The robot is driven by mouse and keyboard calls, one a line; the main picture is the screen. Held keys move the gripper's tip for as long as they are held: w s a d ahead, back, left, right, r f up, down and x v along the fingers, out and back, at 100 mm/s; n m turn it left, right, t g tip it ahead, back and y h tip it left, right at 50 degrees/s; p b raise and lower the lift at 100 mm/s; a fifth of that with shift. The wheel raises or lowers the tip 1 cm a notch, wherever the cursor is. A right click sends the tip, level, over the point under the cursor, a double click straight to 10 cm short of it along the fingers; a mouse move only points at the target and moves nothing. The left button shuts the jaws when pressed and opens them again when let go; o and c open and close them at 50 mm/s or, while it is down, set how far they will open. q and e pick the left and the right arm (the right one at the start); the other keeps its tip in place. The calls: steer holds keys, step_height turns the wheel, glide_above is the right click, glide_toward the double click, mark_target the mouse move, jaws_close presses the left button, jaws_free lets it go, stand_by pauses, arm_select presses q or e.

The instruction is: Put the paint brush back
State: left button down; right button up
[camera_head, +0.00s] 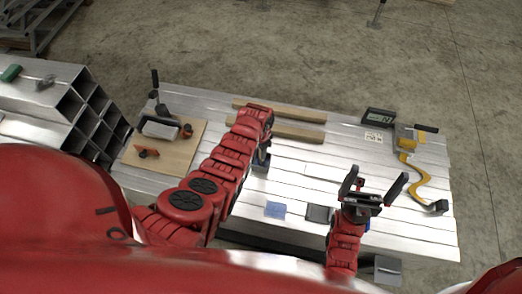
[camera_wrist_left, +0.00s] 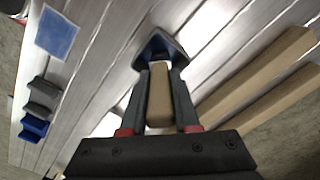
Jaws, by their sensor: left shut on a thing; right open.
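My left gripper (camera_head: 262,158) is over the middle of the metal table, its arm reaching in from the left. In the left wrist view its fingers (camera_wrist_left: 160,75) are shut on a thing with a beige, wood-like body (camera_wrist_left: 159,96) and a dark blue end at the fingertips. This looks like the paint brush, but its bristles cannot be made out. In the head view the arm mostly hides it. My right gripper (camera_head: 373,190) is open and empty over the right part of the table, apart from the yellow curved tool.
Two wooden strips (camera_head: 275,132) lie at the table's back. A wooden board (camera_head: 185,158) with tools is at the left. A black display device (camera_head: 378,116) and a yellow curved tool (camera_head: 417,180) are at the right. A blue square (camera_head: 275,210) and a dark square (camera_head: 318,213) lie near the front.

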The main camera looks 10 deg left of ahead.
arm_select(q)
steer(key=shift+f, duration=0.2)
steer(key=c, duration=0.7)
jaws_free()
steer(key=shift+r, duration=0.1)
steer(key=shift+o, duration=0.2)
steer(key=shift+r, duration=0.25)
